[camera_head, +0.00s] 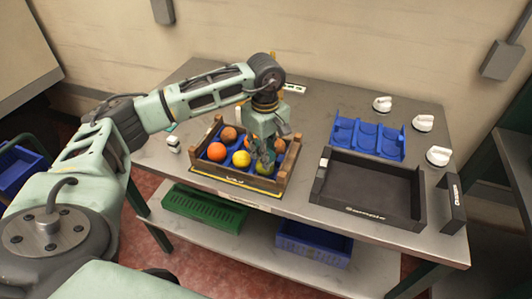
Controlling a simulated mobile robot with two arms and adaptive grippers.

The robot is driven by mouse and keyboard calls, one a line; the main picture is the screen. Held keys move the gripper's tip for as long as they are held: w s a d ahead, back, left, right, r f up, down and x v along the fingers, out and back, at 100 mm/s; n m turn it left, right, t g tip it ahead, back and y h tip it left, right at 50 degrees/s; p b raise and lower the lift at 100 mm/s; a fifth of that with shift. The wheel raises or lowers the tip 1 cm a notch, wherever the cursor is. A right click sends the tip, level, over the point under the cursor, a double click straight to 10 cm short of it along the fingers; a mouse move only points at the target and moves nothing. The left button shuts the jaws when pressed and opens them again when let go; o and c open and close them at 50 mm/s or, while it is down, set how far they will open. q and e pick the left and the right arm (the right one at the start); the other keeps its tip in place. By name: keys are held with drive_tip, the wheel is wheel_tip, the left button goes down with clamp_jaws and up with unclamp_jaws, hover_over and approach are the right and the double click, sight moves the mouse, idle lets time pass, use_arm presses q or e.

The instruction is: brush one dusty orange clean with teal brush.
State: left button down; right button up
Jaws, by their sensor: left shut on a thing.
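A wooden crate (235,186) on the table holds several fruits. A bright orange (217,151) is at its left, and a dull brownish orange (229,134), which looks dusty, is at its back left. A yellow fruit (241,159) is in the middle, and a yellow-green one (265,168) is at the right. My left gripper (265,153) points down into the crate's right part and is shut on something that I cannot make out. It partly hides the fruits behind it. I cannot pick out the teal brush for certain. My right gripper is not in view.
A small pale item (174,144) stands left of the crate. A black tray (368,212), a blue tray with round hollows (367,138) and white knob-like items (422,123) are to the right. Green (204,208) and blue (313,244) bins sit on the lower shelf.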

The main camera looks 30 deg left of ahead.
use_arm(q)
drive_tip(key=shift+s+d, duration=0.2)
drive_tip(key=shift+d, duration=0.45)
drive_tip(key=shift+s+d, duration=0.15)
drive_tip(key=shift+d, duration=0.45)
drive_tip(key=shift+w+a+b, duration=0.2)
drive_tip(key=shift+a, duration=0.5)
drive_tip(key=shift+w+a+b, duration=0.2)
drive_tip(key=shift+a, duration=0.45)
drive_tip(key=shift+s+d, duration=0.2)
drive_tip(key=shift+d, duration=0.45)
drive_tip(key=shift+r, duration=0.1)
drive_tip(key=shift+r+p, duration=1.95)
drive_tip(key=shift+r, duration=1.55)
